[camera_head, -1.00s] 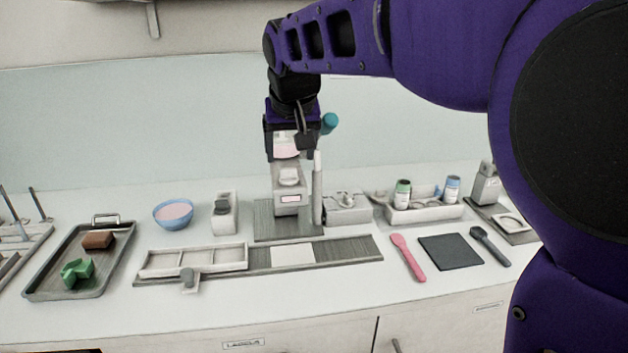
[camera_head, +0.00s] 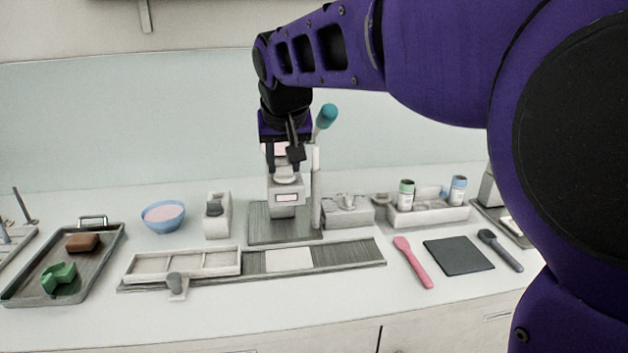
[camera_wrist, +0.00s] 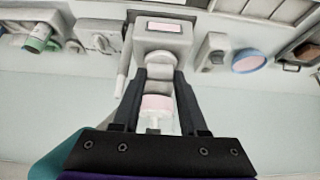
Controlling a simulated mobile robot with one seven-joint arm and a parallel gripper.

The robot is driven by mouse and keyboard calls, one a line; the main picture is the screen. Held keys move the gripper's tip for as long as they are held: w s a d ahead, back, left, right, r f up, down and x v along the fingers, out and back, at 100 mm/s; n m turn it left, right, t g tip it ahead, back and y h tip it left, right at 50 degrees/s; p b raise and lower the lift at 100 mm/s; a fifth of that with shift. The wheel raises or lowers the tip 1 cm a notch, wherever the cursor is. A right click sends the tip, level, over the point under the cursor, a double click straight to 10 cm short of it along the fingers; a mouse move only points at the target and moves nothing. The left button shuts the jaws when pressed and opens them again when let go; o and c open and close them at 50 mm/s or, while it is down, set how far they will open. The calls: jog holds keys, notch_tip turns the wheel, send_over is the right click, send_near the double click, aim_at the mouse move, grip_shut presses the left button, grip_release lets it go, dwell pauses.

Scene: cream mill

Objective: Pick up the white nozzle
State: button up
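My gripper (camera_head: 284,168) is at the upper part of the grey machine (camera_head: 286,193). In the wrist view my gripper (camera_wrist: 160,76) has its two dark fingers apart, one on each side of the machine's clear container with pink contents (camera_wrist: 157,103); I cannot tell whether they touch it. A pale block (camera_head: 347,213) right of the machine carries small whitish-grey pieces on top (camera_head: 347,201), which also show in the wrist view (camera_wrist: 100,42). They are too small to tell which, if any, is the white nozzle.
A teal-knobbed lever (camera_head: 327,115) rises right of my gripper. A bin with bottles (camera_head: 425,217) stands farther right. A blue bowl (camera_head: 163,217) and a small grey device (camera_head: 217,215) are left. A sectioned tray (camera_head: 182,265), pink spatula (camera_head: 413,262) and dark mat (camera_head: 458,255) lie in front.

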aim_at(285, 178)
grip_shut()
notch_tip(285, 178, up, 10)
jog(key=p, duration=0.2)
jog(key=shift+p, duration=0.35)
